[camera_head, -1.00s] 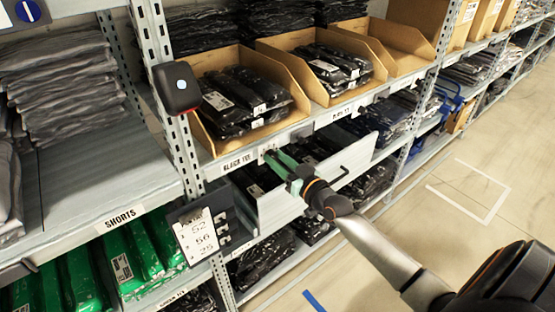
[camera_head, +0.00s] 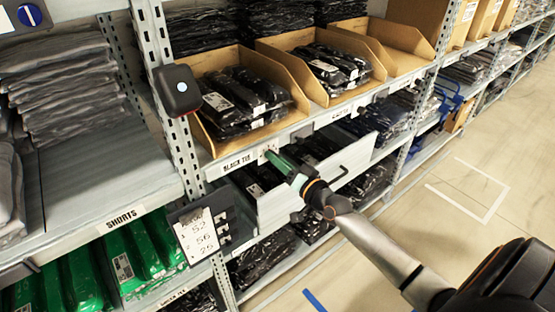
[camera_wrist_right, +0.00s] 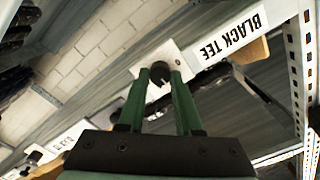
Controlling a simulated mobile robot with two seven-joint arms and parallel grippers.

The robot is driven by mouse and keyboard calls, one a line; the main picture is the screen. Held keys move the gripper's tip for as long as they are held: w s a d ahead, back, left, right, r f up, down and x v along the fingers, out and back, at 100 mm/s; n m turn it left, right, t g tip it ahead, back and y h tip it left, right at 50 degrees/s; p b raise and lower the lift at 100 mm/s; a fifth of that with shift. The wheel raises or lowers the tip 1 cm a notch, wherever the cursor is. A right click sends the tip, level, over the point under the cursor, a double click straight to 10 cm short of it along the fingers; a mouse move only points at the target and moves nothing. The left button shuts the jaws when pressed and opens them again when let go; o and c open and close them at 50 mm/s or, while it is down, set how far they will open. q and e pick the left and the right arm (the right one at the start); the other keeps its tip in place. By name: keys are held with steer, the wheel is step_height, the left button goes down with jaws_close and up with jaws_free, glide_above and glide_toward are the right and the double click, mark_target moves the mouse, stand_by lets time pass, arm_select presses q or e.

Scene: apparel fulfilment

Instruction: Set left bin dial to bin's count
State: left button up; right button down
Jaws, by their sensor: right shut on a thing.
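The left bin (camera_head: 258,137) is an open cardboard bin on the upper shelf, holding several black bagged garments (camera_head: 240,98). Below its front, beside the BLACK TEE label (camera_head: 237,162), is its dial. In the right wrist view the dial is a black knob (camera_wrist_right: 159,73) with a pale pointer mark, on a white plate (camera_wrist_right: 182,58). My right gripper (camera_head: 273,157) has its green fingers shut on the knob, also seen in the right wrist view (camera_wrist_right: 160,80). The fingers largely hide the dial in the head view. My left gripper is out of view.
Two more cardboard bins stand to the right, the middle one (camera_head: 372,78) filled and the far one (camera_head: 405,62) empty. A grey open drawer (camera_head: 345,165) sticks out below. A card with handwritten numbers (camera_head: 196,236) hangs by the upright (camera_head: 170,115). Floor at right is clear.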

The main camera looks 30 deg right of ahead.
steer(key=shift+m, duration=0.5)
steer(key=c, duration=0.6)
jaws_free()
steer(key=shift+s, duration=0.15)
steer(key=s+d, duration=0.1)
steer(key=s, duration=1.1)
steer(key=shift+b, duration=0.3)
steer(key=shift+s, duration=0.1)
